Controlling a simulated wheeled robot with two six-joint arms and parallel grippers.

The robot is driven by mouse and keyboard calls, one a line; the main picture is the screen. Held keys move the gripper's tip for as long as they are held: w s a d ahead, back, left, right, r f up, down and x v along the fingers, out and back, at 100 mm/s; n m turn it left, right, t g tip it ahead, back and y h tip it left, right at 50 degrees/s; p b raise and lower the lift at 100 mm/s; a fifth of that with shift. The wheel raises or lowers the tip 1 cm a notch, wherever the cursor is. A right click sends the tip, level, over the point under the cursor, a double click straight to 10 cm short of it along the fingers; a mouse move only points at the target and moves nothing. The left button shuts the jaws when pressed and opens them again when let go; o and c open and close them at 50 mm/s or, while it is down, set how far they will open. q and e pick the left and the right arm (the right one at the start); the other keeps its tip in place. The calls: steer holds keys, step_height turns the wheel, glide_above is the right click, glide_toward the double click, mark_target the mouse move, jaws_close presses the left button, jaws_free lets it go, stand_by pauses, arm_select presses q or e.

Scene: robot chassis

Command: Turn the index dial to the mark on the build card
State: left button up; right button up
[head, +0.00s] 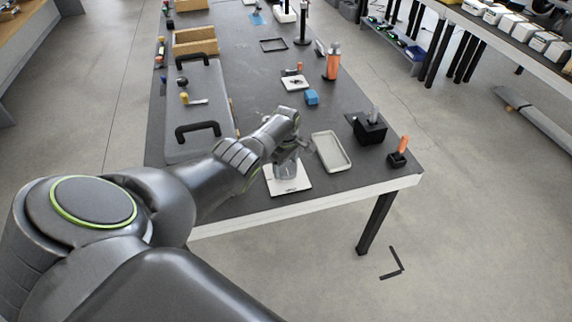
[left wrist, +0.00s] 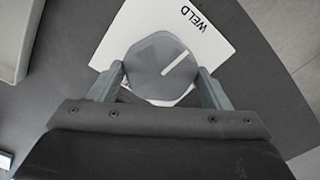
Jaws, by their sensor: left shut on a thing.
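The index dial is a grey faceted knob with a white pointer line; it shows in the left wrist view (left wrist: 150,84) and, small, in the head view. It sits over a white plate (left wrist: 125,38) printed "WELD", which lies near the table's front edge in the head view (head: 294,187). The pointer line slants to the upper right in the left wrist view, on the side where the word stands. My left gripper (left wrist: 160,75) is shut on the dial, one finger on each side; it also shows in the head view (head: 287,158). I cannot pick out the build card for sure.
A pale tray (head: 331,152) stands just right of the dial. Farther right are a black block (head: 369,130) and a small holder with an orange-handled tool (head: 400,153). A grey case (head: 195,110) with black handles is at the left.

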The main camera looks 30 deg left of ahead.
arm_select(q)
steer(key=m, duration=0.9)
steer(key=shift+m, duration=0.3)
steer(key=m, duration=0.4)
steer(key=shift+w+m, duration=0.1)
steer(key=shift+m, duration=0.2)
steer(key=m, duration=0.4)
steer(key=shift+d+m, duration=0.1)
steer(key=shift+m, duration=0.2)
steer(key=m, duration=0.4)
steer(key=shift+b, duration=0.35)
steer(key=m, duration=0.8)
steer(key=shift+b, duration=0.3)
steer(key=shift+m, duration=2.1)
